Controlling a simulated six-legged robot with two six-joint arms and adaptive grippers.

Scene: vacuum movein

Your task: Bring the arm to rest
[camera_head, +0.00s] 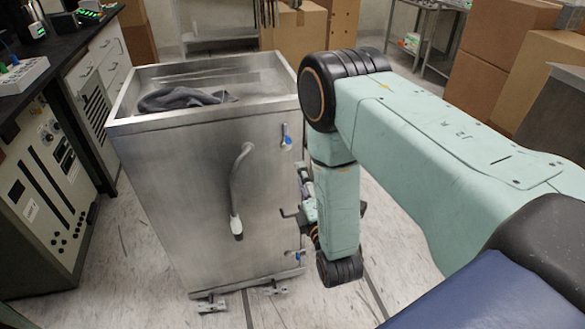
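My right arm (420,125) comes in from the right, bends at a black joint and hangs down in front of the right side of a steel cart. My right gripper (300,215) is partly hidden behind the forearm, beside the cart's right edge. I cannot tell whether it is open or shut, or whether it touches the cart. The steel cart (185,200) stands upright, with a dark grey cloth (182,97) in its open top. My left arm and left gripper do not show.
A black-topped bench with a control panel (50,165) stands at the left. Cardboard boxes (490,60) are stacked at the back right, with another box (295,32) behind the cart. A metal table (430,25) stands behind. Marble-like floor (130,265) is open at the front left.

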